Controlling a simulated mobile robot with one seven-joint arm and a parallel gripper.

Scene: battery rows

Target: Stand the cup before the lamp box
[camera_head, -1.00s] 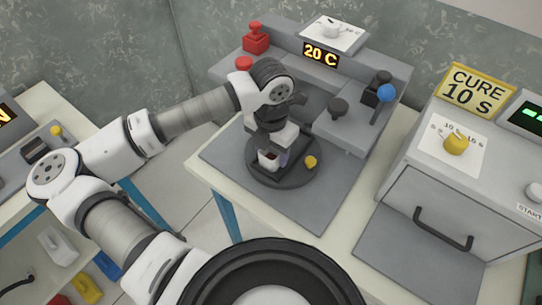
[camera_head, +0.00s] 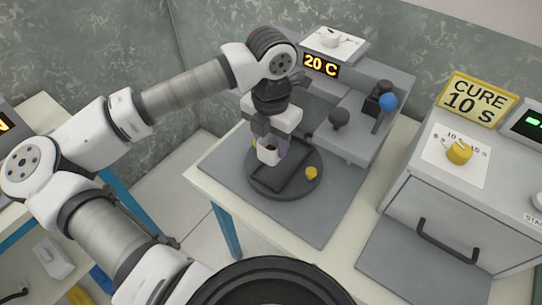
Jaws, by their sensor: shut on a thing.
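My gripper (camera_head: 270,151) is above the round dark plate (camera_head: 256,188) of the grey machine, pointing down. It is shut on a small pale cup (camera_head: 267,156) with a dark red inside, partly hidden by the fingers. The cup looks upright and seems to be held just above the plate. No thing is labelled a lamp box; the grey box (camera_head: 405,212) at the right with the "CURE 10 S" sign (camera_head: 477,100) may be it. Its front has a dark handle and looks shut. The grey mat (camera_head: 395,268) before it is bare.
The grey machine has a "20 C" display (camera_head: 321,65), a blue-knobbed lever (camera_head: 388,102) and a yellow knob (camera_head: 311,173) on its plate's edge. A yellow dial (camera_head: 459,152) tops the box. A gap of floor (camera_head: 175,190) separates this table from the left one.

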